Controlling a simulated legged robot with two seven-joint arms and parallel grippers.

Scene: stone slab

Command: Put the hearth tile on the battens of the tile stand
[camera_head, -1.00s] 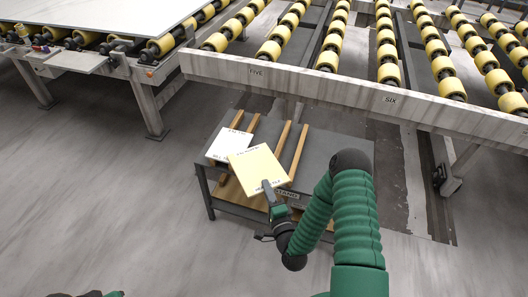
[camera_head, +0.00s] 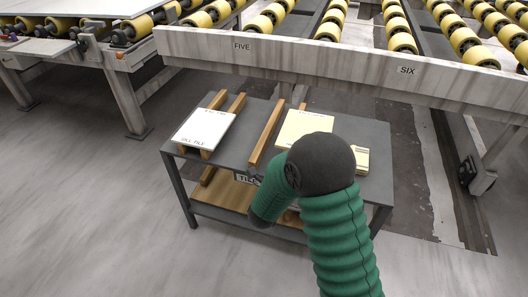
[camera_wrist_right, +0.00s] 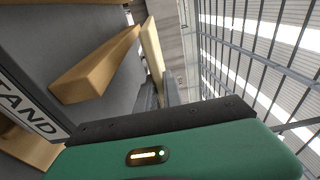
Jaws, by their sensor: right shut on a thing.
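The hearth tile (camera_head: 303,126), a cream slab, is over the right half of the tile stand (camera_head: 357,128), partly hidden behind my right arm. In the right wrist view the tile (camera_wrist_right: 152,48) shows nearly edge-on. My right gripper (camera_wrist_right: 161,91) is shut on its near edge; the head view hides the gripper behind my arm. A wooden batten (camera_head: 265,134) lies bare left of the tile, and it also shows in the wrist view (camera_wrist_right: 95,70). Another batten end shows at the tile's far left corner. I cannot tell whether the tile touches any batten. My left gripper is out of view.
A white sill tile (camera_head: 204,128) rests on two battens at the stand's left. A pale piece (camera_head: 362,160) shows right of my arm, mostly hidden. A conveyor beam marked FIVE and SIX (camera_head: 325,60) runs behind the stand. A lower shelf (camera_head: 225,193) is below.

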